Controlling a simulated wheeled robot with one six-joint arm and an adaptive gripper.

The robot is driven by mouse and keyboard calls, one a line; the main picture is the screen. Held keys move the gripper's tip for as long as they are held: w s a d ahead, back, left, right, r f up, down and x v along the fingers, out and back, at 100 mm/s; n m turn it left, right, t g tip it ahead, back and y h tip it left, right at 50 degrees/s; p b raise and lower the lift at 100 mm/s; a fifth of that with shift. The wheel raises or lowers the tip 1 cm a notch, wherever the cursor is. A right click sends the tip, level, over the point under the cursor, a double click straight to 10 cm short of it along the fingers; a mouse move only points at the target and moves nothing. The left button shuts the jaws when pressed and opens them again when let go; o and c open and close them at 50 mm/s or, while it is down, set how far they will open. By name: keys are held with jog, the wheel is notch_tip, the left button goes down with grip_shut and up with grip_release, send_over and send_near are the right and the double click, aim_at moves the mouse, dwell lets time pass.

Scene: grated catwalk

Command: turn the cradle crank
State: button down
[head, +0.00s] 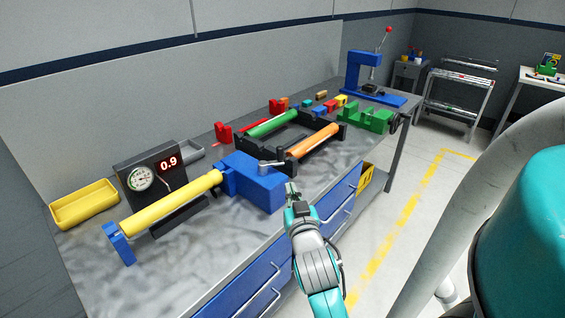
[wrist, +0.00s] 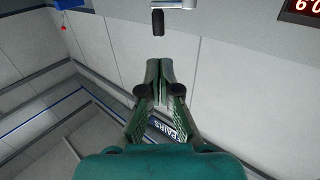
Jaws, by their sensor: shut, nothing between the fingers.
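The blue cradle (head: 250,182) stands on the grey workbench and holds a long yellow roller (head: 172,203) at its left. A short silver crank (head: 271,164) sits on the blue housing at its right end. In the wrist view the silver crank arm (wrist: 176,4) shows at the top edge, with its dark handle (wrist: 158,22) pointing down. My gripper (head: 291,188) is just right of the blue housing, at the bench's front edge. In the wrist view my gripper (wrist: 158,64) is shut and empty, with a gap between its tips and the dark handle.
A gauge with a red display reading 0.9 (head: 168,162) stands behind the roller, and a yellow tray (head: 84,204) is at the far left. A black rack with green and orange rollers (head: 315,141) is behind my gripper. A green fixture (head: 366,118) and blue press (head: 364,72) stand farther along.

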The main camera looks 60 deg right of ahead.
aim_at(282, 155)
jog(key=x, duration=1.4)
jog(key=shift+d+r, duration=0.1)
jog(key=shift+w+d, duration=0.3)
jog(key=shift+d, duration=0.5)
jog(key=shift+a, duration=0.1)
